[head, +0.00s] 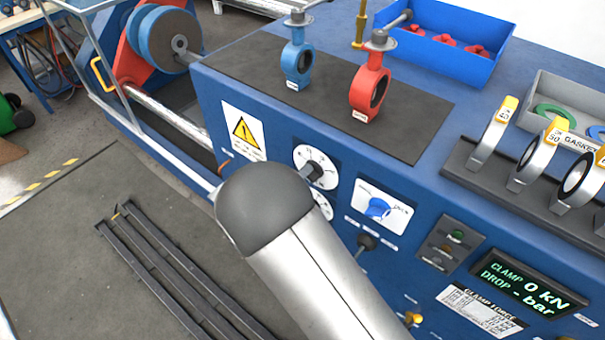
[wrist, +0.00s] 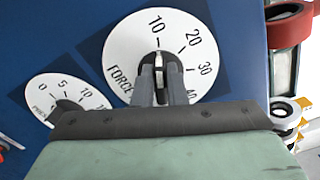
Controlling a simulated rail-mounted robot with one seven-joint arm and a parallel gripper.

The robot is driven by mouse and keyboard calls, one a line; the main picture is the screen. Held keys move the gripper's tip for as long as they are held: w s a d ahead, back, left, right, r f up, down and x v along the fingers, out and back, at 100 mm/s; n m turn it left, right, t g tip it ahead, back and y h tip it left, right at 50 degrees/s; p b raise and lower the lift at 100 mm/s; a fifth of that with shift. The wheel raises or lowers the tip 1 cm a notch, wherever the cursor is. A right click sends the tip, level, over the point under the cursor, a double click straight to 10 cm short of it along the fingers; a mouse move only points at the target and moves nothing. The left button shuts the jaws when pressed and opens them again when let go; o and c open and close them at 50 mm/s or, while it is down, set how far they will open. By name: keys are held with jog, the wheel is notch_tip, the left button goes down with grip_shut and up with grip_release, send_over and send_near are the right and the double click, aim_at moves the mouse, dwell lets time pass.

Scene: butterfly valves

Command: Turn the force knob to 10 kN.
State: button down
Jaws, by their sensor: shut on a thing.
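The force dial (wrist: 125,45) is a white disc marked 10, 20, 30 and 40, with the word FORCE at its left. Its dark knob (wrist: 159,90) has a white pointer line that points up, at about the 10 mark. My gripper (wrist: 159,72) is shut on the knob, one grey finger on each side. In the head view the force dial (head: 325,158) is on the blue front panel, partly covered by my arm. The dark display (head: 528,287) reads CLAMP 0 kN and DROP - bar.
A pressure dial (wrist: 85,92) sits close at the lower left of the force dial in the wrist view. A small lever (head: 367,242) sticks out of the panel. Blue (head: 298,62) and red (head: 370,88) valves stand on the bench top.

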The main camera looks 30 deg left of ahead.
jog(key=c, duration=1.5)
grip_release()
jog(key=shift+o, duration=0.2)
jog(key=shift+s, duration=0.1)
jog(key=s+a+b, duration=0.1)
jog(key=s+b, duration=0.2)
jog(key=s, duration=1.4)
jog(key=shift+a+b, duration=0.15)
jog(key=shift+b, duration=0.2)
jog(key=shift+s+f, duration=0.1)
